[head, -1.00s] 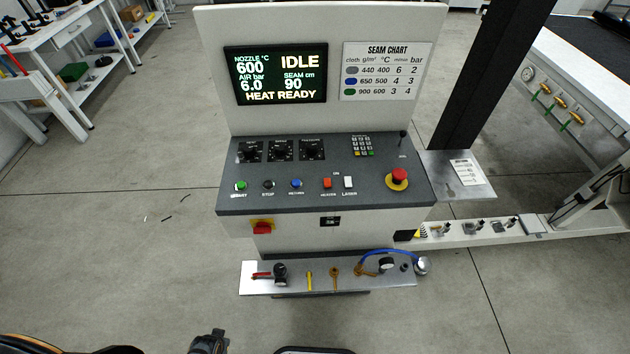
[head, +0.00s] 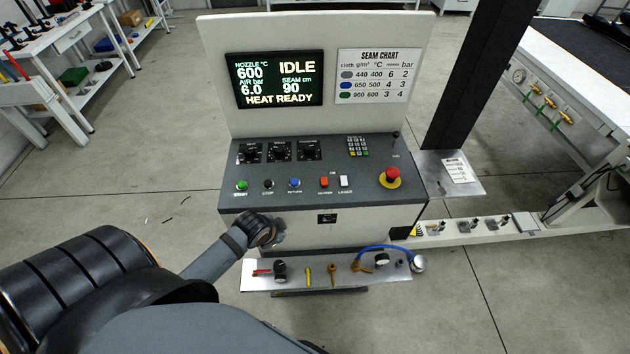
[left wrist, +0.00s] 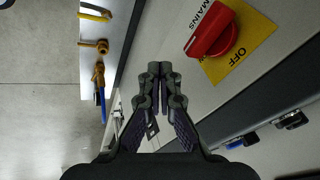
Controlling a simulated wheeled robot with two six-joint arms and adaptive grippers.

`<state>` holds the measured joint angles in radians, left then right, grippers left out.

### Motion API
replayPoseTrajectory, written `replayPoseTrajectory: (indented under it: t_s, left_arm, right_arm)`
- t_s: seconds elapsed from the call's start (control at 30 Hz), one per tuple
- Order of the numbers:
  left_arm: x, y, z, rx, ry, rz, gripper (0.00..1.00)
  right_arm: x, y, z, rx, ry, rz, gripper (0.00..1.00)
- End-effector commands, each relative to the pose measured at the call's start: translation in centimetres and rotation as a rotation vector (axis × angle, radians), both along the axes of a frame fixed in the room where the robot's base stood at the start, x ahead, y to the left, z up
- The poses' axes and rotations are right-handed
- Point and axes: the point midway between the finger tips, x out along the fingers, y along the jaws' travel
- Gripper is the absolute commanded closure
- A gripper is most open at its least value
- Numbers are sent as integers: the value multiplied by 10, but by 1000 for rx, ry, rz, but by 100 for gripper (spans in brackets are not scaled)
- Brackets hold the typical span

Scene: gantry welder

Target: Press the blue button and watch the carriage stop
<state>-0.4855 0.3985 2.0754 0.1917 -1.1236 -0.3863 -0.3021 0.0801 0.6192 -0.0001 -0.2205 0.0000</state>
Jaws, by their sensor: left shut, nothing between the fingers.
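The blue button (head: 294,183), labelled RETURN, sits on the dark sloping panel (head: 400,204) between the black STOP button (head: 268,184) and a red switch (head: 324,183). The screen (head: 281,80) reads IDLE and HEAT READY. My left gripper (head: 279,232) is in front of the cabinet, below the panel's front edge and below the blue button, touching neither button nor panel. In the left wrist view its fingers (left wrist: 160,70) are shut and empty, beside the red mains switch (left wrist: 211,32). The carriage is not identifiable. My right gripper is not in view.
A green START button (head: 242,185) is at the panel's left and a red emergency stop (head: 392,175) at its right. A low shelf (head: 400,277) with valves, tools and a blue hose juts out below my gripper. A black post (head: 470,90) stands to the right.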

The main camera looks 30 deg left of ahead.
Motion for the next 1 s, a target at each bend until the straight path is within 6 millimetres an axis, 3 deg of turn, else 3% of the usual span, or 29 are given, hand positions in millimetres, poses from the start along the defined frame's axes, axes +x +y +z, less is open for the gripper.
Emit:
replayPoseTrajectory:
  t_s: [0.1,0.27,0.6,0.8,1.0]
  left_arm:
    - [17,-1,46,90,-55,-226,100]
    - [31,-15,102,233,-127,-591,100]
    - [101,17,169,732,-294,-1411,100]
    - [124,25,203,933,-344,-1646,100]
    - [129,26,211,984,-357,-1700,100]
  right_arm:
    - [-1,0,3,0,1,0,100]
    - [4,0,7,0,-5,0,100]
    - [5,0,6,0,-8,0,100]
    - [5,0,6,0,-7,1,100]
    - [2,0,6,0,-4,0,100]
